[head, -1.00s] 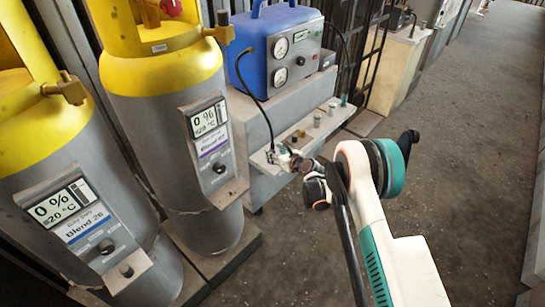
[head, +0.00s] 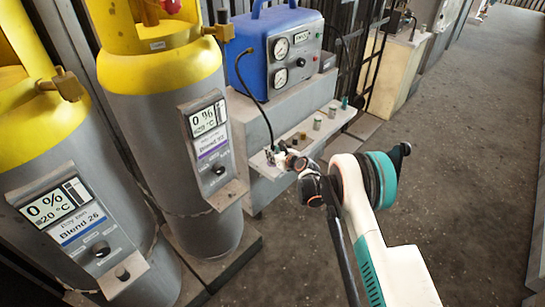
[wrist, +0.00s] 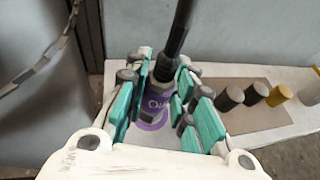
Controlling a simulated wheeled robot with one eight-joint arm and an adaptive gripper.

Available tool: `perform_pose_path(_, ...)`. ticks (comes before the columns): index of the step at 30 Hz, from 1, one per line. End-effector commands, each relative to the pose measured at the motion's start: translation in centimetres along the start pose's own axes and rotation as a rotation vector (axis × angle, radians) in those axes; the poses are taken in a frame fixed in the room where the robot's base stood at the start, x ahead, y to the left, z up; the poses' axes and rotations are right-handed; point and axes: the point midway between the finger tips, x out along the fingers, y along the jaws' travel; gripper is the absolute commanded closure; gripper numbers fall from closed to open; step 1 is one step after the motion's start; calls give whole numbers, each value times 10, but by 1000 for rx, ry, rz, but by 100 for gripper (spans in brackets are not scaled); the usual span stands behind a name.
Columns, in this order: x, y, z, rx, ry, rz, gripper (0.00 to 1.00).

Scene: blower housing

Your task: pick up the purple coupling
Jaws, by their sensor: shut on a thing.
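The purple coupling (wrist: 155,103) has white lettering and stands between my fingers in the wrist view. A black hose (wrist: 180,30) runs up from its dark upper end. My gripper (wrist: 168,92) has teal finger pads closed on both sides of the coupling. A purple rim shows below it; I cannot tell whether the coupling touches the shelf. In the head view my gripper (head: 281,158) is at the near end of the pale shelf (head: 290,143), and the coupling is mostly hidden by the fingers.
Dark and yellow cylindrical fittings (wrist: 256,94) stand on the shelf to the right of my gripper. A blue unit with gauges (head: 285,55) sits behind, with the hose coming from it. Gas cylinders (head: 165,90) stand to the left. Open floor (head: 450,130) lies to the right.

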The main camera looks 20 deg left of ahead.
Motion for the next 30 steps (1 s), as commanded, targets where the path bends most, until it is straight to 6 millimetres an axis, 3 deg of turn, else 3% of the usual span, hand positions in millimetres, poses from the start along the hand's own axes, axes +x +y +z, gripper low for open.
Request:
perform_pose_path(11, -7, 0, 17, 0, 0, 0, 100)
perform_pose_path(16, -20, 0, 48, 0, 0, 0, 100)
perform_pose_path(24, -49, 0, 118, 0, 0, 0, 100)
perform_pose_path(30, -66, 0, 158, 0, 0, 0, 100)
